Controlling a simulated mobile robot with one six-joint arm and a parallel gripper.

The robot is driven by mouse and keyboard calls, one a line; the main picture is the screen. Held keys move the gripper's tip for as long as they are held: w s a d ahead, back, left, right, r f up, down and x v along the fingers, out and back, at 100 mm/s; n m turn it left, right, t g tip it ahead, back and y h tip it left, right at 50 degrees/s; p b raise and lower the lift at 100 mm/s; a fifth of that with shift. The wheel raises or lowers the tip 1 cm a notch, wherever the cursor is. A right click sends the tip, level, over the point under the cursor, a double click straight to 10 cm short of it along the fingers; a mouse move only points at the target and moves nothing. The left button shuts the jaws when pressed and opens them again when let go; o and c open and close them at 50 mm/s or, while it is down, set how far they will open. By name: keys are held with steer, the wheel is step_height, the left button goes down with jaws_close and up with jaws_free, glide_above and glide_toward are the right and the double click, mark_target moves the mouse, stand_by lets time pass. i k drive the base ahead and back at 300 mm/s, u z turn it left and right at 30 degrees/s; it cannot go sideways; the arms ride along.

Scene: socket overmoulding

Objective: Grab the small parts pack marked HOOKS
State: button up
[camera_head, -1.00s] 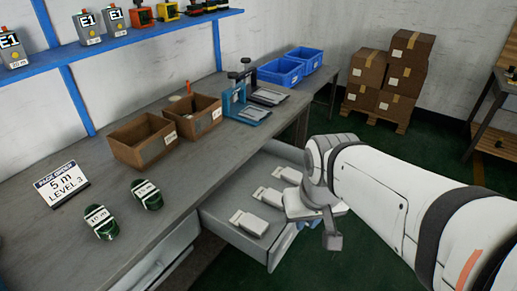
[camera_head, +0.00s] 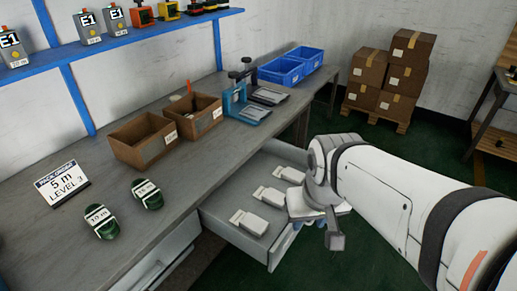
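An open drawer (camera_head: 232,237) under the workbench holds several small white packs; one pack (camera_head: 249,222) lies at the front and another (camera_head: 268,197) behind it. A third pack (camera_head: 289,174) is farther back, close to my arm. Any print on them is too small to read, so I cannot tell which one is marked HOOKS. My gripper (camera_head: 334,240) is at the drawer's right side, seen from behind my wrist. My arm hides part of the drawer there. Whether the fingers are open or hold anything does not show.
Stacked cartons (camera_head: 390,75) stand on a pallet behind. Green floor is clear between.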

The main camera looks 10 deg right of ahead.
mark_target(276, 198)
steer(key=u, duration=3.4)
steer(key=k, duration=1.4)
steer(key=z, duration=2.25)
steer(key=i, duration=1)
steer(key=z, duration=0.1)
